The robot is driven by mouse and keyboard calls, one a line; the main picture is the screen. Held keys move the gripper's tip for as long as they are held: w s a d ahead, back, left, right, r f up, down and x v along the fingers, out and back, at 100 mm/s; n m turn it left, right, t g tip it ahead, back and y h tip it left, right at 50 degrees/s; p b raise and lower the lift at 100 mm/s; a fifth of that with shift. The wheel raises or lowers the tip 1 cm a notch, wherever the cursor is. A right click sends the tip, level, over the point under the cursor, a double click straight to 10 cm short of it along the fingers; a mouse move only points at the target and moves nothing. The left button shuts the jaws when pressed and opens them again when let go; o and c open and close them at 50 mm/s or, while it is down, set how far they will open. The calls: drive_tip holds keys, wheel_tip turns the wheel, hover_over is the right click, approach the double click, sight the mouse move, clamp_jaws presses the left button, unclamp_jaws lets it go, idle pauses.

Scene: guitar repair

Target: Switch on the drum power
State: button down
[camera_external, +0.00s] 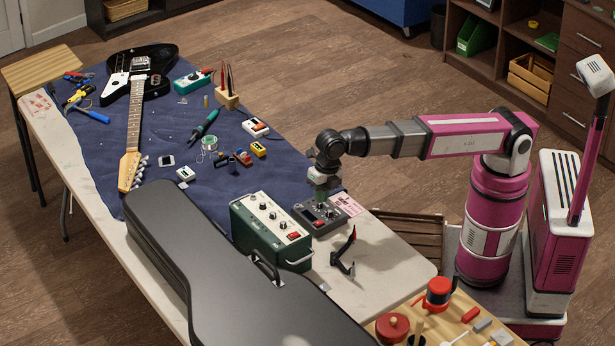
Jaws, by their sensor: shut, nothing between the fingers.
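A small dark grey box (309,222) with knobs lies on the table's right part; it may be the drum unit, but I cannot read its label. A red switch (319,223) shows near its front edge; I cannot tell its position. My gripper (321,201) points down over the back of this box, shut and empty. Its tips are close to the box top; I cannot tell whether they touch.
A black guitar case (215,265) fills the table's front. A small black stand (344,255) is right of the green box. A printed card (347,204) lies behind the grey box. A guitar (136,100) and tools lie on the blue cloth. Bare table (385,255) is at right.

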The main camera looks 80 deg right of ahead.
wheel_tip(320, 180, up, 6)
hover_over(317, 223)
drive_tip(key=s+d, duration=0.1)
drive_tip(key=shift+s+d+f, duration=0.15)
drive_tip(key=shift+s+f, duration=0.05)
drive_tip(key=shift+s+d, duration=0.25)
drive_tip(key=shift+d, duration=0.05)
drive_tip(key=shift+f, duration=0.1)
drive_tip(key=f, duration=0.4)
drive_tip(key=w+a+f, duration=0.1)
drive_tip(key=f, duration=0.8)
drive_tip(key=shift+w+a+f, duration=0.25)
drive_tip(key=shift+a, duration=0.05)
